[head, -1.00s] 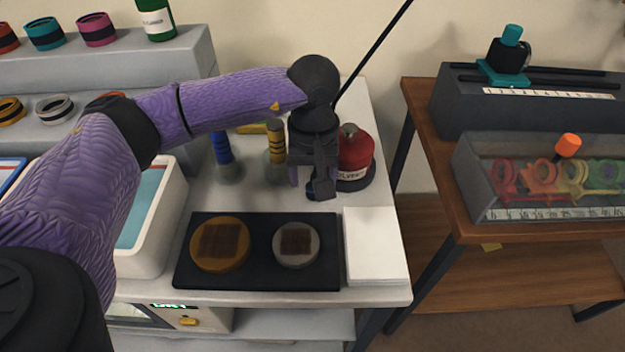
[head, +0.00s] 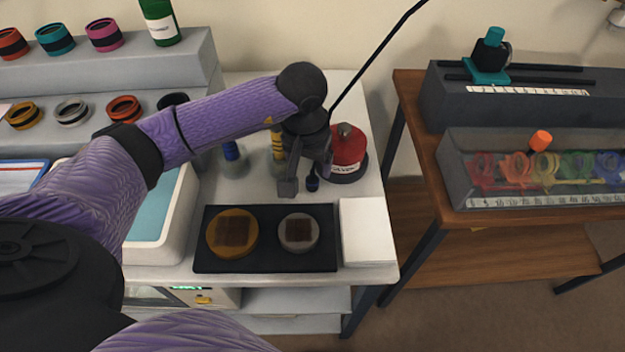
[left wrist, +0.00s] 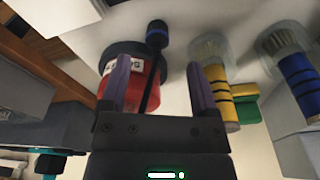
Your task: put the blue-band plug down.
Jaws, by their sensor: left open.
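The blue-band plug (head: 312,183) is a small dark piece with blue on it, just beyond the fingers of my left gripper (head: 306,176), on or close to the bench top. In the left wrist view the plug (left wrist: 157,36) has a black-and-blue head, and a thin black shaft runs from it between the purple fingers of my left gripper (left wrist: 158,68). The fingers are apart, with visible space on both sides of the shaft. I cannot tell whether the plug stands or leans. My right gripper is out of view.
A red bottle (head: 348,150) stands close beside my left gripper. Yellow-banded (head: 278,150) and blue (head: 231,151) handled tools stand on its other side. A black mat (head: 265,266) with two round pads and a white pad (head: 367,235) lie in front.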

